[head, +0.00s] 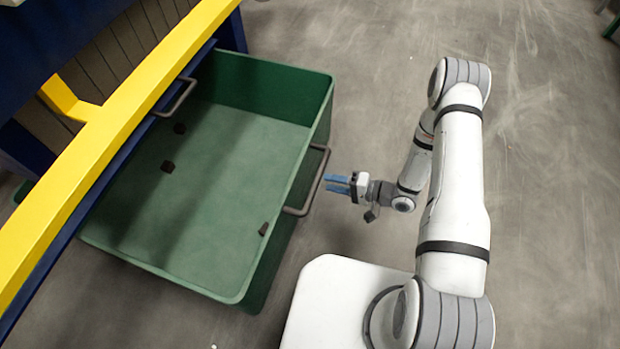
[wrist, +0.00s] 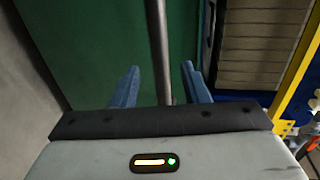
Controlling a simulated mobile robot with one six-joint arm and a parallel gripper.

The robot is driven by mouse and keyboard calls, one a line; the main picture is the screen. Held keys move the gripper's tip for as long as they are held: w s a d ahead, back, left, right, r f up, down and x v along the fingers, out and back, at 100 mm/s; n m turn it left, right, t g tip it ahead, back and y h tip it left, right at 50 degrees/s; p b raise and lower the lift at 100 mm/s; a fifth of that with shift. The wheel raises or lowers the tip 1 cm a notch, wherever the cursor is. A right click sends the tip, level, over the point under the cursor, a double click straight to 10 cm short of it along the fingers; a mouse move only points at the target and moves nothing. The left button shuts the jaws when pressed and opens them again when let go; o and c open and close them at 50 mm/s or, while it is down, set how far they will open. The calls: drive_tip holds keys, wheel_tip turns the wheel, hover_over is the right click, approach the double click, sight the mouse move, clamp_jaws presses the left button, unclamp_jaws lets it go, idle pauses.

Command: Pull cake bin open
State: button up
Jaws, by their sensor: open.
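The green cake bin (head: 215,180) stands out from under the yellow and blue press frame, with its open top showing. A grey bar handle (head: 318,183) is on its right wall. My gripper (head: 337,184) is just to the right of this handle, its blue fingers pointing at it. In the wrist view my gripper (wrist: 160,88) is open, and the handle bar (wrist: 159,50) runs upright between the two blue fingers, seemingly touching neither. How deep the bar sits between the fingers is hard to tell.
The grey concrete floor (head: 560,150) to the right is clear.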

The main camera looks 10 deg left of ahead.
drive_tip(key=b+x, duration=0.2)
drive_tip(key=x, duration=0.5)
drive_tip(key=shift+a, duration=0.2)
drive_tip(key=shift+f, duration=0.1)
drive_tip(key=shift+c, duration=0.4)
clamp_jaws()
